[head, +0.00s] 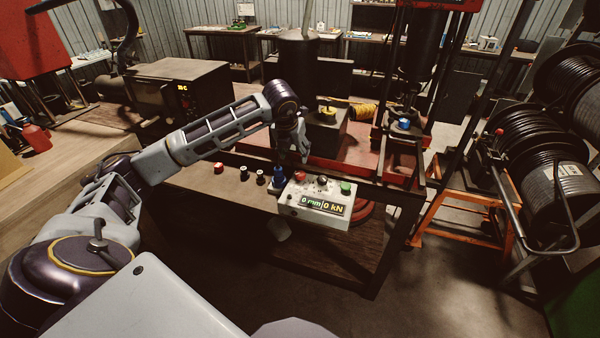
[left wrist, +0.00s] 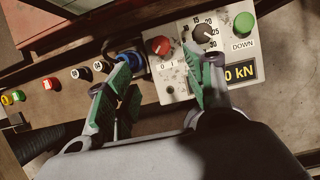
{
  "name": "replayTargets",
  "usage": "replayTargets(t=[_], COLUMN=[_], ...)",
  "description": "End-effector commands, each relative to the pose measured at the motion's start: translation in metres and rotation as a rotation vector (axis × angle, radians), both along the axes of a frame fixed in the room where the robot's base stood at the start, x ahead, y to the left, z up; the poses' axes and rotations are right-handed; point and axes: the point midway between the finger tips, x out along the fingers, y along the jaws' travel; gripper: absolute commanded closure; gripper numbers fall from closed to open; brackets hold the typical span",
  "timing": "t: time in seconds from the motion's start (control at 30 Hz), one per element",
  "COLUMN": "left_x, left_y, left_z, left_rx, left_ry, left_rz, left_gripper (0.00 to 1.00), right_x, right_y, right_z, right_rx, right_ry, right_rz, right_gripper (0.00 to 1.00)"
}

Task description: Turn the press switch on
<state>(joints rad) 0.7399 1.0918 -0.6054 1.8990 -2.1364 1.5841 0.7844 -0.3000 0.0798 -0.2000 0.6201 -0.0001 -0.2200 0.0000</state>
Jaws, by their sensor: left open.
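The press control box (head: 315,203) is white, with a display reading 0 mm and 0 kN. On it are a red rotary switch (head: 300,176), a black dial (head: 322,180) and a green button (head: 346,188). In the left wrist view, the red switch (left wrist: 160,45) has marks 0 and I below it; its exact setting is hard to read. My left gripper (head: 296,160) is open above the box's left end. My right gripper is out of view.
A blue part (head: 277,180) stands just left of the box, close to one finger. Several small knobs and buttons (head: 244,173) line the bench edge farther left. The red press frame (head: 365,150) stands behind the box. Hose reels (head: 530,140) are at right.

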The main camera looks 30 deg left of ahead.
Motion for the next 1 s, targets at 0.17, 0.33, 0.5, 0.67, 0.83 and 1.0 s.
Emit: replayTargets(t=[0.17,0.33,0.5,0.67,0.83,1.0], left_x=[0.001,0.004,0.01,0.018,0.027,0.035], left_y=[0.0,0.0,0.002,0.003,0.005,0.007], left_z=[-0.002,-0.01,-0.027,-0.046,-0.066,-0.087], left_rx=[-0.002,-0.003,-0.003,-0.003,-0.004,-0.004], left_ry=[0.001,0.001,0.002,0.002,0.001,0.002], left_rz=[-0.001,-0.002,-0.001,-0.001,-0.002,0.0], left_gripper=[0.46,0.46,0.46,0.46,0.46,0.46], right_x=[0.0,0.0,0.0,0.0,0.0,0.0], right_y=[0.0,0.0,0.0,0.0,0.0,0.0], right_z=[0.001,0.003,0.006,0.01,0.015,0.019], right_rx=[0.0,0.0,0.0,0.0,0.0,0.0], right_ry=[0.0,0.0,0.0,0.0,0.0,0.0], right_rz=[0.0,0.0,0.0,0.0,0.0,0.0], right_gripper=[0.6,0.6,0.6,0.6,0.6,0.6])
